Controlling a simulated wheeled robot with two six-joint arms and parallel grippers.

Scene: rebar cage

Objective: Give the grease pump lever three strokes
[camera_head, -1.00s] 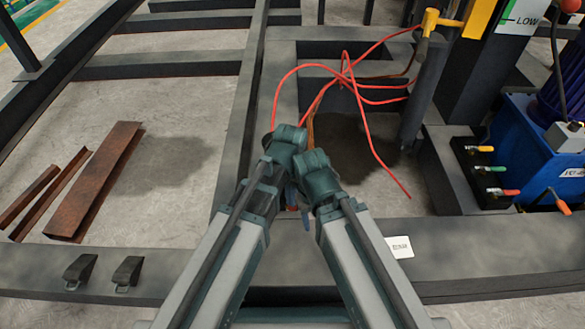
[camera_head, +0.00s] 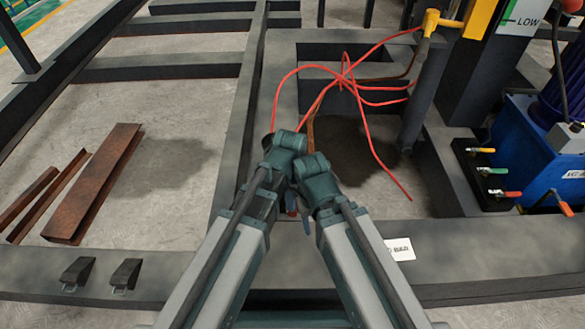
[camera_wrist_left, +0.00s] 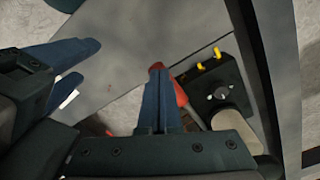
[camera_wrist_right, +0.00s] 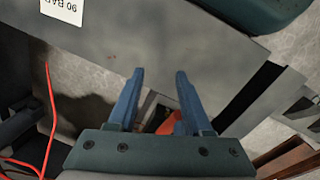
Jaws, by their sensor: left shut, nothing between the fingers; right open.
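A red grip, probably the pump lever (camera_wrist_left: 180,92), shows in the left wrist view just beside and behind my left fingers. A red piece, likely the same grip (camera_wrist_right: 170,122), shows beyond the fingers in the right wrist view. A dark block with yellow fittings (camera_wrist_left: 212,72) and a beige cylinder (camera_wrist_left: 238,124) stand near it, perhaps the pump. My left gripper (camera_wrist_left: 157,70) is shut and empty, its tips close to the red grip; contact cannot be told. My right gripper (camera_wrist_right: 159,72) is open and empty. In the head view my wrists hide most of the pump area.
A dark steel frame (camera_head: 200,265) surrounds the area, with a white label (camera_head: 399,249) on its front beam. Red hoses (camera_head: 345,75) loop behind my wrists. A blue hydraulic unit (camera_head: 535,150) stands right. Rusty steel profiles (camera_head: 95,185) lie on the floor left.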

